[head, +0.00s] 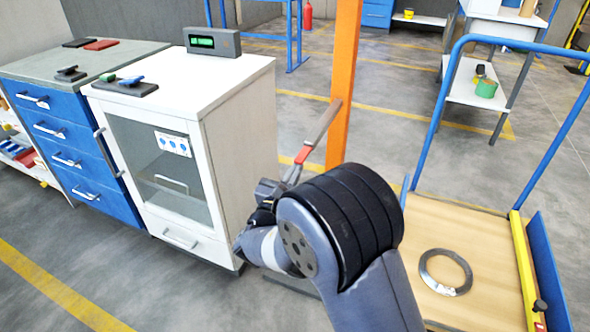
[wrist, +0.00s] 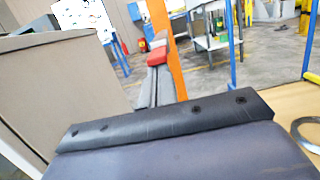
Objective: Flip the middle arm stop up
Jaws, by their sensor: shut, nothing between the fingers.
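An orange post (head: 345,80) stands near the middle of the head view, with a grey bar (head: 326,122) slanting down from it towards me. A red stop (head: 302,155) sits near the near end of this bar. In the wrist view the red stop (wrist: 157,51) shows on the grey bar, in front of the orange post (wrist: 172,60). I cannot tell whether the stop is up or folded down. My gripper (head: 268,190) is just below and left of the red stop, shut and empty, partly hidden by my wrist. Any contact with the bar is unclear.
A white cabinet (head: 236,115) stands close on the left of my gripper, with a display (head: 212,41) on top. A blue-railed cart with a wooden deck (head: 470,235) carrying a metal ring (head: 446,252) stands on the right. Open floor (head: 400,110) lies behind the post.

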